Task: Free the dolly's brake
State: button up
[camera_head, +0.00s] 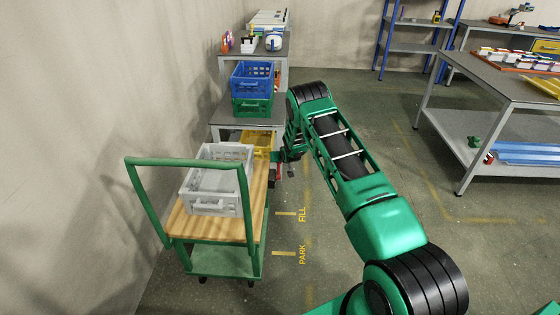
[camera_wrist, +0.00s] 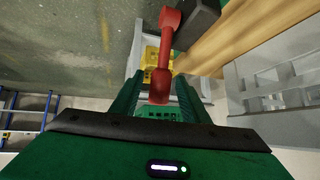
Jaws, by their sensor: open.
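The dolly (camera_head: 255,200) is a green-framed cart with a wooden deck and a tall green push handle, at the left of the head view. Its deck edge also shows in the wrist view (camera_wrist: 225,40). The red brake lever (camera_wrist: 166,45) extends from a dark block (camera_wrist: 197,18) beside the deck. Its near end lies between the fingers of my open gripper (camera_wrist: 160,97) in the wrist view; I cannot tell whether they touch. In the head view my gripper (camera_head: 287,160) is beside the dolly's far right corner, where the lever (camera_head: 278,172) shows small.
A grey crate (camera_head: 219,178) sits on the deck. Blue and green crates (camera_head: 252,80) and a yellow crate (camera_head: 258,140) stand on shelving behind the dolly. FILL and PARK floor marks (camera_head: 302,215) lie to its right. A workbench (camera_head: 480,75) stands at the right, with open floor between.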

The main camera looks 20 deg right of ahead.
jog(key=v, duration=0.6)
jog(key=shift+s+r, duration=0.15)
jog(key=shift+r, duration=0.05)
